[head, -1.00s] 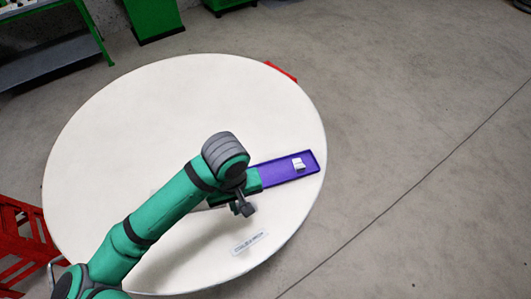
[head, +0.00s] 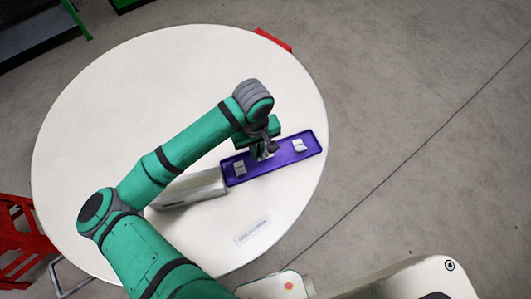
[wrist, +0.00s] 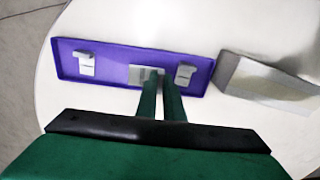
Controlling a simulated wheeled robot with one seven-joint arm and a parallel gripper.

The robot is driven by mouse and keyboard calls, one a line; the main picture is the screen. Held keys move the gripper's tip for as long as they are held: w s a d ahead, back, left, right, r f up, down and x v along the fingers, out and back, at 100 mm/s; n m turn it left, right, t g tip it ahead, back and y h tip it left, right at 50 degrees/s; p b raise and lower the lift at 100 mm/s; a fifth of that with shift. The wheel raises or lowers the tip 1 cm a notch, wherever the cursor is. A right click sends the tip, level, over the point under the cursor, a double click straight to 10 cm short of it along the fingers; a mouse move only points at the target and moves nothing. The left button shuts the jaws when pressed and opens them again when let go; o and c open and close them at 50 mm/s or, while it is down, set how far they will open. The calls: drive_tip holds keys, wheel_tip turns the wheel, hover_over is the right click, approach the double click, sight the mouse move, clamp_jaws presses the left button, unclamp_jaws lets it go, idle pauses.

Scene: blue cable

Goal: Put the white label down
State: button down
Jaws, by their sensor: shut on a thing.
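My gripper (wrist: 159,74) is shut on a small pale piece, which appears to be the white label (wrist: 138,73). It also shows as a whitish bit below the gripper in the head view (head: 262,154). The piece is over the middle of a long purple tray (wrist: 112,77); whether it touches the tray floor I cannot tell. Two similar pale pieces are in the tray, one near each end: one (head: 299,145) at the right in the head view, the other (head: 240,168) at the left. My fingers hide part of the held piece.
The tray lies on a round white table (head: 120,110) near its right edge. A grey block (head: 192,188) stands beside the tray's left end. A flat printed strip (head: 253,231) lies towards the table's front. Much of the far table is clear.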

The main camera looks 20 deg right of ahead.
hover_over(266, 160)
wheel_tip(266, 160, down, 5)
drive_tip(key=shift+a+r, duration=0.1)
drive_tip(key=shift+w+f, duration=0.15)
drive_tip(key=shift+f, duration=1.5)
drive_tip(key=shift+f, duration=0.1)
drive_tip(key=c, duration=1.9)
unclamp_jaws()
